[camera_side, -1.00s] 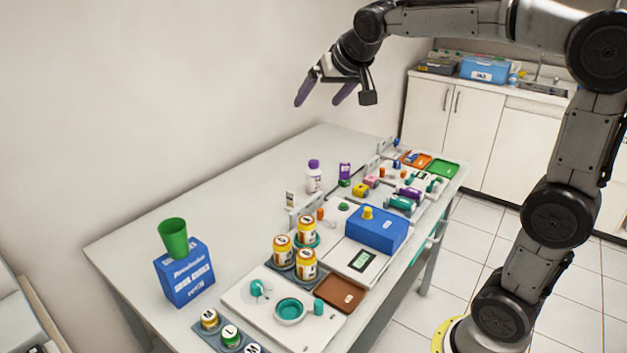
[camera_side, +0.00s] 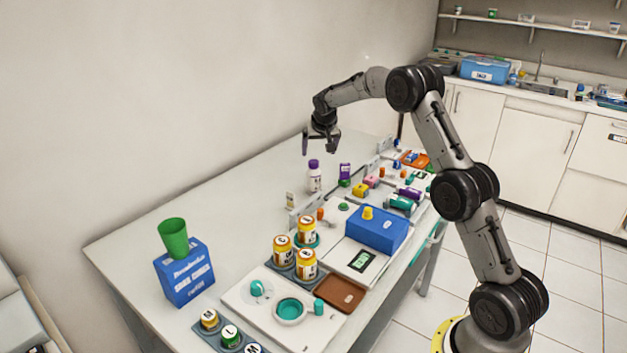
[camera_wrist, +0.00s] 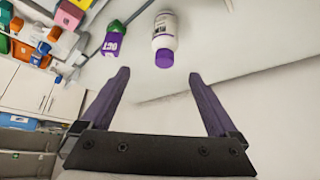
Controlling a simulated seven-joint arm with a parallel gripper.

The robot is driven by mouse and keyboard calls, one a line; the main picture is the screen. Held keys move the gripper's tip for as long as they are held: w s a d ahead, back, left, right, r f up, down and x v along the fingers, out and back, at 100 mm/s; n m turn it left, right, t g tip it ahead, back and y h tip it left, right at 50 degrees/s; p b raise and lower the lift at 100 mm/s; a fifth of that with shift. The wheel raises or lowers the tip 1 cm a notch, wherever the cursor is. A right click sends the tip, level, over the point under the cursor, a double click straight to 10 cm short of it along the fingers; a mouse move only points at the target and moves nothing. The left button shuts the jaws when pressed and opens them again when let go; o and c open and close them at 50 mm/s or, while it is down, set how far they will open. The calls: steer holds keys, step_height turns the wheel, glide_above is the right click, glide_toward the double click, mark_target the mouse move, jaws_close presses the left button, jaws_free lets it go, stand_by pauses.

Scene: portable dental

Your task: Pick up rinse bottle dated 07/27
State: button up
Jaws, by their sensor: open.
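A white bottle with a purple cap (camera_side: 314,178) stands upright on the table, left of the row of trays. It also shows in the wrist view (camera_wrist: 164,38), its cap towards my fingers. Its label is too small to read, so I cannot tell a date. My gripper (camera_side: 321,151) is open and empty, above the bottle and apart from it. Its two purple fingers (camera_wrist: 160,90) spread wide in the wrist view, with the bottle ahead of the gap between them. A purple block marked "OCT" (camera_wrist: 112,45) stands beside the bottle; it also shows in the side view (camera_side: 345,171).
Orange-white jars (camera_side: 306,263) stand in a tray nearer the camera. A blue box (camera_side: 376,229) is right of them. A green cup (camera_side: 173,238) rests on a blue carton (camera_side: 184,273) at the left. The table left of the bottle is clear.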

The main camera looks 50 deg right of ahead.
mark_target(314, 162)
steer(key=x, duration=0.5)
steer(key=shift+w+d+f, duration=0.1)
steer(key=shift+f, duration=0.05)
steer(key=shift+w+a+x, duration=0.1)
steer(key=shift+w+x, duration=0.05)
steer(key=shift+x, duration=1.15)
steer(key=shift+w+a+x, duration=0.15)
steer(key=shift+x, duration=1.15)
jaws_close()
